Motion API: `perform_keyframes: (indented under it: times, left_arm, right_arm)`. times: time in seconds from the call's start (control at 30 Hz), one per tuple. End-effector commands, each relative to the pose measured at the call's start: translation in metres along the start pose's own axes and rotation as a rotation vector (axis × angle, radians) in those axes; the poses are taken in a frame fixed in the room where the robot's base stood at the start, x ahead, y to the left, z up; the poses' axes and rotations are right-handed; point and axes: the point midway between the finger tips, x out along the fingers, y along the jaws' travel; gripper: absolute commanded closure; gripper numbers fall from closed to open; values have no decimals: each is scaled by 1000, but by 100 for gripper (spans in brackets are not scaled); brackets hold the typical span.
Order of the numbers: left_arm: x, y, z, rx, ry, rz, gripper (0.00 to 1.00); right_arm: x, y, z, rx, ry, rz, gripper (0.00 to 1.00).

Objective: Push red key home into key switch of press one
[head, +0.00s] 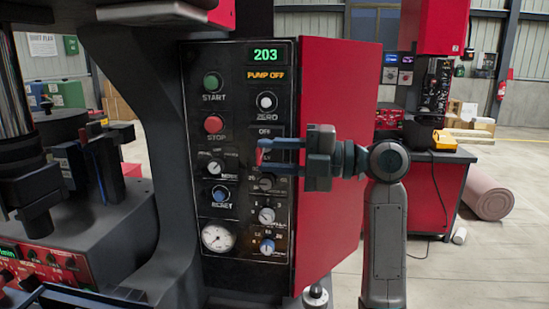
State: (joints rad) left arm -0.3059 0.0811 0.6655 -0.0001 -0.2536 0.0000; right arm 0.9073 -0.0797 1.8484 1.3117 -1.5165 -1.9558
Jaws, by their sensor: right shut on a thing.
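The black control panel (190,120) of a press faces me, with a key switch area under an OFF label (265,131). My right gripper (262,155) reaches in from the right, in front of this area. It is shut on the red key (264,148), whose small red part shows between the fingertips. The fingers and the key hide the key switch. I cannot tell whether the key is in the switch or just in front of it. My left gripper is not in view.
A green START button (211,83), a red STOP button (213,124) and several knobs are close by on the panel. Displays read 203 and PUMP OFF. Another machine stands at right behind.

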Motion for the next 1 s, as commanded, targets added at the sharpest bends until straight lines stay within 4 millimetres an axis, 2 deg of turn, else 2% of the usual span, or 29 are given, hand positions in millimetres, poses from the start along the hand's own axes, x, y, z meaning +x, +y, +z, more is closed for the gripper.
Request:
perform_keyframes:
  times: [0.43,1.0]
  left_arm:
    - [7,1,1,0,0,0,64]
    - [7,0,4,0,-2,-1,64]
  right_arm:
    - [0,-1,2,1,0,0,92]
    - [0,0,3,0,0,0,92]
